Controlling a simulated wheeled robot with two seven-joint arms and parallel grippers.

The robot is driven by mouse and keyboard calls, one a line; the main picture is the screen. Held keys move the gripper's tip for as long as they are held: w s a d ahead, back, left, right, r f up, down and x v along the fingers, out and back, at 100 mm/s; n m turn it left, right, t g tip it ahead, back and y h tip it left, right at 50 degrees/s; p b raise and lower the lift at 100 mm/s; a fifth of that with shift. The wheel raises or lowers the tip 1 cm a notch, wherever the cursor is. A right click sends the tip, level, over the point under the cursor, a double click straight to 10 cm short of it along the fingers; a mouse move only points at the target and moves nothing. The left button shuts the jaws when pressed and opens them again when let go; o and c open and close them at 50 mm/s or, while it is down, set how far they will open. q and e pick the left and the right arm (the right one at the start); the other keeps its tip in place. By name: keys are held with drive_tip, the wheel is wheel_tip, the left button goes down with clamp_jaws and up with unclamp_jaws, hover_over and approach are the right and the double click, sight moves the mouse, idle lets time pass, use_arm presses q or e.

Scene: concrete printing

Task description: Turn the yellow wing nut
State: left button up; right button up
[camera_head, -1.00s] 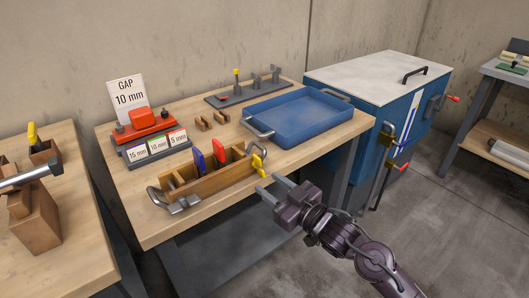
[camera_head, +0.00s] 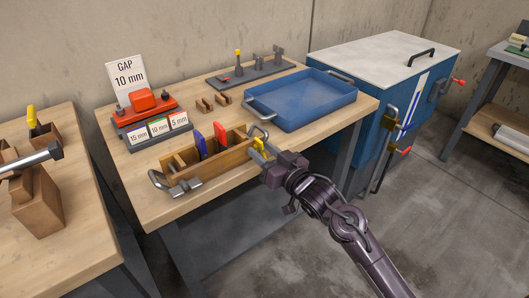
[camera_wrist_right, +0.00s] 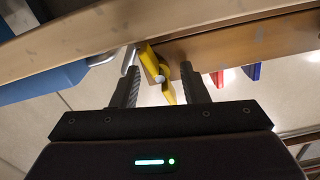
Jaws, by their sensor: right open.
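The yellow wing nut (camera_head: 258,144) sits on the right end of a wooden box (camera_head: 222,165) on the workbench. In the right wrist view the yellow wing nut (camera_wrist_right: 158,72) shows between the two fingers, nearer the left one. My right gripper (camera_head: 262,152) is at that end of the box; it also shows in the right wrist view (camera_wrist_right: 160,88). It is open, with its fingers on either side of the wing nut. I cannot tell whether a finger touches it. My left gripper is not in view.
Red (camera_head: 220,135) and blue (camera_head: 200,144) pieces stand in the box. A metal clamp or handle (camera_head: 175,184) is at its left end. A blue tray (camera_head: 302,103) lies close behind the right gripper. A sign reading GAP 10 mm (camera_head: 126,76) stands at the back.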

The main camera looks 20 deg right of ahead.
clamp_jaws()
drive_tip(key=shift+n, duration=0.3)
